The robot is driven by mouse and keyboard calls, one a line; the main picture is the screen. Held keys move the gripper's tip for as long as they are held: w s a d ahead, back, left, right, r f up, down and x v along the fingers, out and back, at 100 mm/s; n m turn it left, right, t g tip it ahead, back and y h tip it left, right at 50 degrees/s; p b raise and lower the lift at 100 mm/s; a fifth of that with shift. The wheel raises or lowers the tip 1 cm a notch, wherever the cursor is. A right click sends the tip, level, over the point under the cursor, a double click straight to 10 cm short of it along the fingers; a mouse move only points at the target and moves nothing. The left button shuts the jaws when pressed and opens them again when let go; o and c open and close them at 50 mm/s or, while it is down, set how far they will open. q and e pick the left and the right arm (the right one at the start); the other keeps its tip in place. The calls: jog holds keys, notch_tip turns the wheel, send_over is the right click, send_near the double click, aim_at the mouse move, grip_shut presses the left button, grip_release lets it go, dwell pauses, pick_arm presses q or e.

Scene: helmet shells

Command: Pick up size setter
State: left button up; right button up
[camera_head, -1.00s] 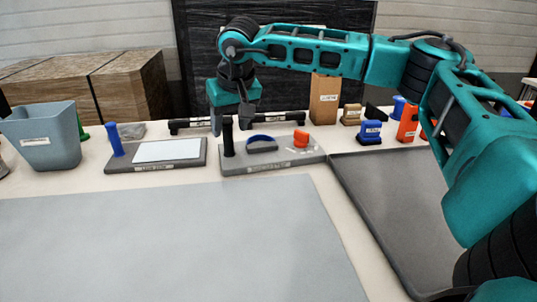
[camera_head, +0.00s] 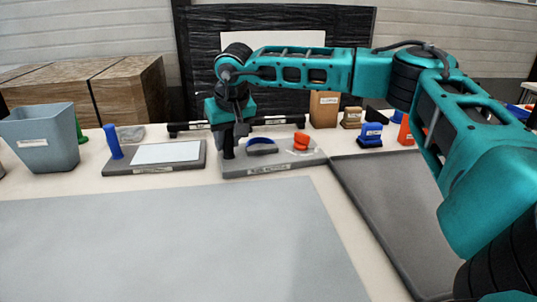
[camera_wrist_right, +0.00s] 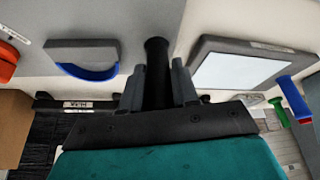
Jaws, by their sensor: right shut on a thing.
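A grey board (camera_head: 240,170) stands on the table, with an upright black post (camera_head: 228,146) at its left end. It also carries a blue-edged grey pad (camera_head: 261,146) and an orange-red knob (camera_head: 301,140). Its front label is too blurred to read, so I cannot confirm which thing is named size setter. My right gripper (camera_head: 230,138) reaches down to the post from behind. In the right wrist view, its two fingers close around the black post (camera_wrist_right: 157,58) from both sides. The post still appears upright at the board. My left gripper is not in view.
A second board (camera_head: 190,164) with a white plate and blue post stands to the left. A grey-blue bin (camera_head: 45,145) is further left. A dark tray (camera_head: 400,215) lies at right, a pale mat (camera_head: 170,245) in front. A brown box (camera_head: 323,109) and several coloured items stand behind.

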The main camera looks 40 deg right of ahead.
grip_shut()
jog(key=shift+r, duration=0.1)
